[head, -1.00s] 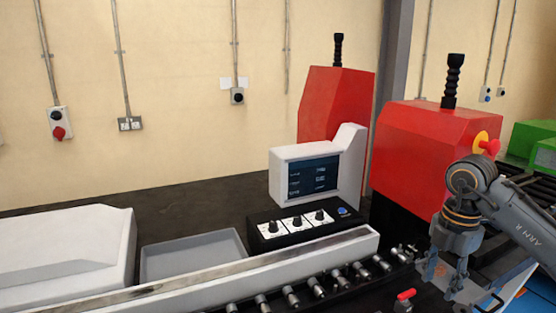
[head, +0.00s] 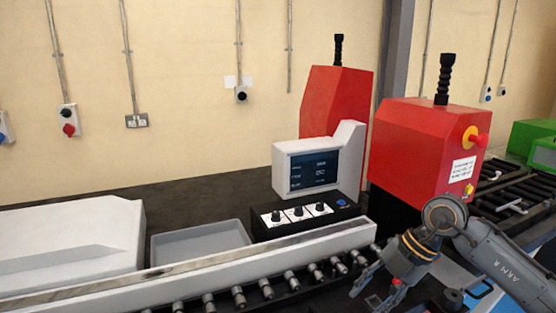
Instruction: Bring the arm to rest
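My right arm comes in from the right edge, marked "ARM R". Its gripper (head: 370,296) hangs at the lower right, in front of the red machine and by the right end of the roller row. Its fingers are spread apart and nothing shows held between them. A small red piece (head: 396,282) shows right at the fingers; I cannot tell whether they touch it. My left gripper is not in view.
The red bender housing (head: 415,150) carries a red-and-yellow emergency stop (head: 473,137). A lit screen (head: 314,170) stands behind a black dial panel (head: 300,220). A grey tray (head: 200,243), white cover (head: 70,245) and rollers (head: 239,297) lie to the left.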

